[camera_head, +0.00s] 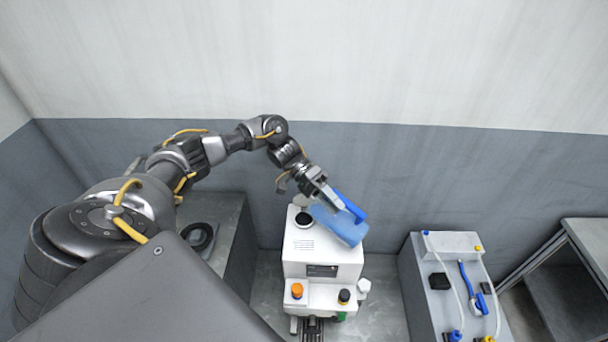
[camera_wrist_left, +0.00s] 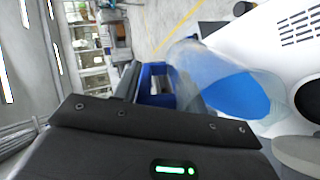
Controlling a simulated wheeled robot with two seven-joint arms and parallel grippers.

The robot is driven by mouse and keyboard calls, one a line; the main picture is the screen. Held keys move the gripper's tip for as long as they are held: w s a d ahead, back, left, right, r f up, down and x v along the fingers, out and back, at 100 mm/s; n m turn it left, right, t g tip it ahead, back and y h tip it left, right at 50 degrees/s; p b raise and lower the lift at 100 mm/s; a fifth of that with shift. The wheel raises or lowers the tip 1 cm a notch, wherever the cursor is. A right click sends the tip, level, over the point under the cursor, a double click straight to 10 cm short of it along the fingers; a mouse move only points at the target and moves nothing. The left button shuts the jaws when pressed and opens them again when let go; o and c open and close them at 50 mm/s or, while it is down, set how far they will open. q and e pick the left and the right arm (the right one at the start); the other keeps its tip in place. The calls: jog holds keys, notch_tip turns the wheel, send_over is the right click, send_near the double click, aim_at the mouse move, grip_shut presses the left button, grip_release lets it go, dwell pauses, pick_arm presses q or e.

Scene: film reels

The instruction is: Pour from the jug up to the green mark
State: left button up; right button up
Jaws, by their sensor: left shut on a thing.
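My left gripper (camera_head: 328,194) is shut on the blue handle (camera_head: 349,206) of a translucent jug (camera_head: 342,228). The handle also shows in the left wrist view (camera_wrist_left: 157,84). The jug is strongly tilted over the white machine (camera_head: 322,272), its left end near the machine's round black opening (camera_head: 303,220). Blue liquid (camera_wrist_left: 235,96) lies inside the jug in the left wrist view. I cannot tell whether liquid is flowing out. I cannot make out the green mark; a small green part (camera_head: 341,316) sits low at the machine's front.
The machine has an orange knob (camera_head: 297,290), a black knob (camera_head: 344,296) and a dark window (camera_head: 322,271). A grey unit with tubes (camera_head: 441,282) stands to the right. A dark cabinet (camera_head: 226,215) with a black ring on it stands to the left. A wall is behind.

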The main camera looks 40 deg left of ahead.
pick_arm(q)
jog(key=shift+w+d+r+y+p, duration=0.1)
jog(key=shift+d+r+y+p, duration=0.4)
jog(key=shift+p, duration=0.9)
jog(key=shift+d+r+y, duration=0.25)
jog(key=shift+d+y, duration=0.2)
jog(key=shift+y, duration=0.15)
jog(key=shift+r, duration=0.1)
jog(key=shift+r, duration=1.4)
